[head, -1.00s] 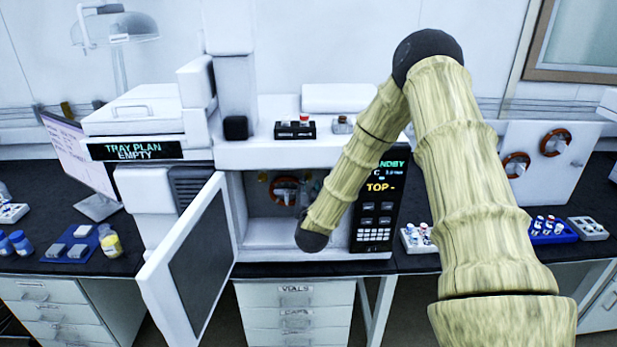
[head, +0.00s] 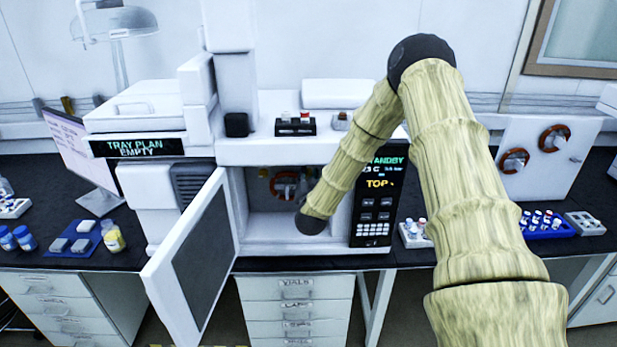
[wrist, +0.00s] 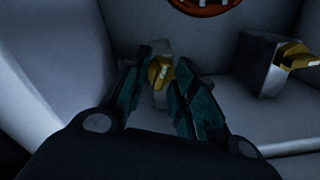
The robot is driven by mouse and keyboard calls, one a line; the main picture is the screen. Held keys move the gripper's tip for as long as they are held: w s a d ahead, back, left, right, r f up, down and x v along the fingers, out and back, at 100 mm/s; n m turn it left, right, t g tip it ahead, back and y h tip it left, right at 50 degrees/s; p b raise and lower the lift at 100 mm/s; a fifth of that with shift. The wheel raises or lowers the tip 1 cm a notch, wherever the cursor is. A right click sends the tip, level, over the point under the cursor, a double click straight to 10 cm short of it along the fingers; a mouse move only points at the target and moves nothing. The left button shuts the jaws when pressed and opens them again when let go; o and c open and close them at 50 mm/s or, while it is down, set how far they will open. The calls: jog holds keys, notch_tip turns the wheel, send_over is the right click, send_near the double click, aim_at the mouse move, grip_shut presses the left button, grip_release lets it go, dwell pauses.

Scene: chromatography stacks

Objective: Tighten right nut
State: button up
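In the wrist view, my gripper (wrist: 163,82) has two dark teal fingers standing apart. A brass nut (wrist: 159,72) on a grey fitting shows between and just beyond their tips; whether a finger touches it cannot be told. A second brass nut (wrist: 294,55) sits on a grey block (wrist: 256,62) to the right, clear of the fingers. In the head view, my arm reaches into the open oven (head: 260,225), and its dark wrist joint (head: 311,223) is at the opening. My gripper and most of the fittings are hidden there.
An orange coil (wrist: 207,6) is at the top of the wrist view, and it also shows at the oven's back wall (head: 286,184). The oven door (head: 190,262) stands open to the left. The control panel (head: 377,205) borders the opening on the right.

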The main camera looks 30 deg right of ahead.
jog(key=shift+f+b, duration=0.15)
jog(key=shift+b, duration=0.3)
jog(key=m+b, duration=0.6)
jog(key=b, duration=0.2)
jog(key=m+b, duration=0.7)
jog(key=b, duration=0.2)
jog(key=shift+s+d+f+b, duration=0.1)
jog(key=shift+d+f+b, duration=0.1)
jog(key=shift+b, duration=0.1)
jog(key=shift+a+r, duration=0.1)
jog(key=o, duration=0.6)
jog(key=shift+o, duration=0.2)
jog(key=v, duration=1.2)
